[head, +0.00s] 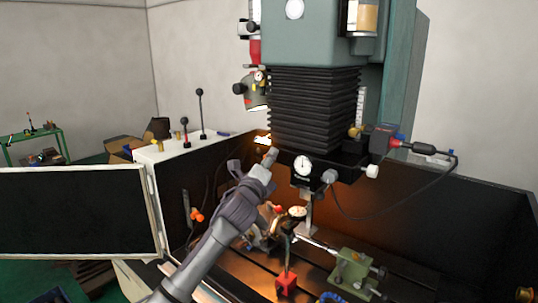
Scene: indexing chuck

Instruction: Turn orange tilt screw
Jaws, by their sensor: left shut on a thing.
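My left arm reaches up from the bottom middle of the head view into the machine's enclosure. My left gripper (267,211) is partly hidden by my own wrist and sits at the indexing chuck (262,236). It is shut on what seems to be the orange tilt screw (278,209), of which only a small red-orange bit shows. The fingertips and their contact are too small to see clearly. The chuck stands on the machine table, largely covered by my arm. My right gripper is not in view.
A dial gauge (297,212) on a red base (286,283) stands close right of the chuck. The machine head with black bellows (313,108) and a gauge (303,165) hangs above. An open door panel (75,212) is at left.

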